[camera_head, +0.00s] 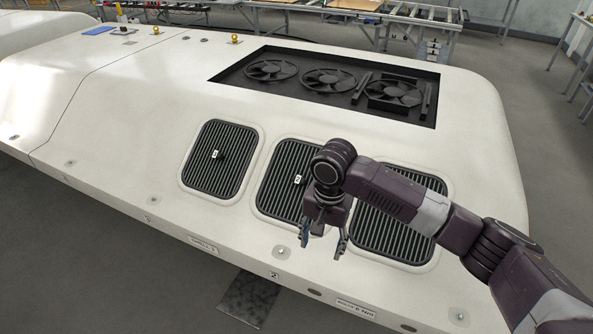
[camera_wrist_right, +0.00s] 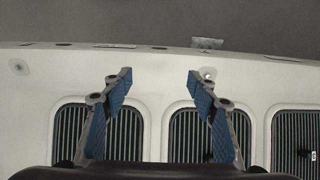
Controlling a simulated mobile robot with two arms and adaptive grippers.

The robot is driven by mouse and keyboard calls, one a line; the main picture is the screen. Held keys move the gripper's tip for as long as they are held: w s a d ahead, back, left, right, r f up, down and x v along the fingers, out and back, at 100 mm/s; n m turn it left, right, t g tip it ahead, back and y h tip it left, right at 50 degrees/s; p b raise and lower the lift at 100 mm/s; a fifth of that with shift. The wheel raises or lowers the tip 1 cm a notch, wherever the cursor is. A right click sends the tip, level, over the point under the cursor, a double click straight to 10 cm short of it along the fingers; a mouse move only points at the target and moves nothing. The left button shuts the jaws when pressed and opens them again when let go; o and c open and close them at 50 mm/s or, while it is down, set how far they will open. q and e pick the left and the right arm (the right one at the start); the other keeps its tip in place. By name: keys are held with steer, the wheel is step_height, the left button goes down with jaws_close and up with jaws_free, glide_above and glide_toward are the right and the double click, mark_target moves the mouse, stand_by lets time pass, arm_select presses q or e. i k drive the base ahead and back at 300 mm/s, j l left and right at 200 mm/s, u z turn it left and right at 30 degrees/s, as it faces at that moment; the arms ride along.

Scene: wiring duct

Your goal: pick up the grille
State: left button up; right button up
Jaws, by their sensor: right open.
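Three dark ribbed grilles sit in recesses in the white housing: a left grille (camera_head: 217,172), a middle grille (camera_head: 279,187) and a right grille (camera_head: 404,240). The left and middle ones each show a small dark knob with a white tag. My right arm covers part of the middle and right grilles. My right gripper (camera_head: 323,247) is open and empty, pointing down over the housing near the lower ends of those two. In the right wrist view, its blue-padded fingers (camera_wrist_right: 160,78) are spread, with grilles (camera_wrist_right: 126,140) behind them. My left gripper is out of view.
A dark rectangular recess (camera_head: 325,85) with several fans lies farther back on the housing (camera_head: 130,125). Small yellow-topped fittings (camera_head: 235,38) stand along its far side. Conveyor frames and tables (camera_head: 410,20) stand behind. The housing's near edge drops to grey floor.

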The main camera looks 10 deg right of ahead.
mark_target(288, 177)
steer(key=i, duration=1.1)
